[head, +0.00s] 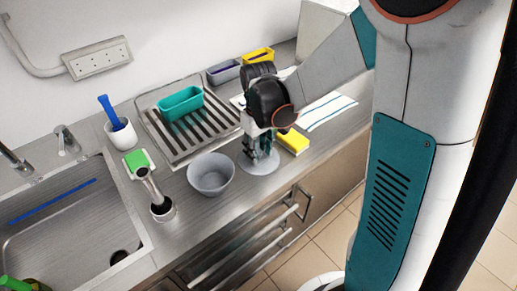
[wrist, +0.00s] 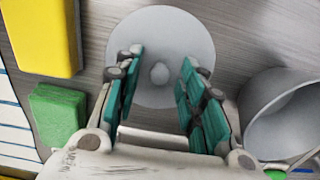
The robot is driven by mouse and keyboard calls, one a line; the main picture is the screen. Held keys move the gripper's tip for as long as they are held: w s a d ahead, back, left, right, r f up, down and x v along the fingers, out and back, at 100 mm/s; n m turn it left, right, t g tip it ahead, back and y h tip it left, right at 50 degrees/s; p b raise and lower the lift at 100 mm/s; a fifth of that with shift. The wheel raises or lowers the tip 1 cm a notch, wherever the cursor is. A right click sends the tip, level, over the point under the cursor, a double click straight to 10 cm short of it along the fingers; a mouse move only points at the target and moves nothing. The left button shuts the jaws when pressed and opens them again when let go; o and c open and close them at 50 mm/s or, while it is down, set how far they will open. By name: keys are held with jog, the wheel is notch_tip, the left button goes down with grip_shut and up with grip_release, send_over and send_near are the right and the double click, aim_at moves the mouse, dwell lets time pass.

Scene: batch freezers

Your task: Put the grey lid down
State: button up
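The grey lid (head: 259,163) is a round, pale disc lying flat on the steel counter, just right of the grey bowl. In the wrist view the lid (wrist: 172,30) shows its small round knob (wrist: 159,73) near its middle. My gripper (wrist: 161,62) is open and points down over the lid. Its teal-padded fingers stand apart, one on each side of the knob, with a visible gap to it. In the head view my gripper (head: 260,148) hides part of the lid.
The grey bowl (head: 211,177) stands close to the lid. A yellow sponge (head: 293,141) lies on its other side, and a green block (wrist: 57,115) shows near it. A drying rack (head: 178,146) with a teal container (head: 181,103) is behind. The sink (head: 75,235) is at left.

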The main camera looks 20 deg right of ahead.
aim_at(259, 152)
notch_tip(259, 152, up, 12)
jog(key=p, duration=0.4)
jog(key=s+r+m+t, duration=0.2)
jog(key=s+r+t, duration=0.1)
jog(key=s, duration=0.4)
jog(key=s+r+m+t, duration=0.1)
jog(key=s+r+t, duration=0.3)
jog(key=s, duration=0.4)
jog(key=shift+r+m, duration=0.35)
jog(key=shift+m, duration=0.05)
jog(key=shift+f, duration=0.1)
jog(key=shift+f, duration=0.1)
jog(key=shift+a, duration=0.1)
jog(key=shift+c, duration=0.4)
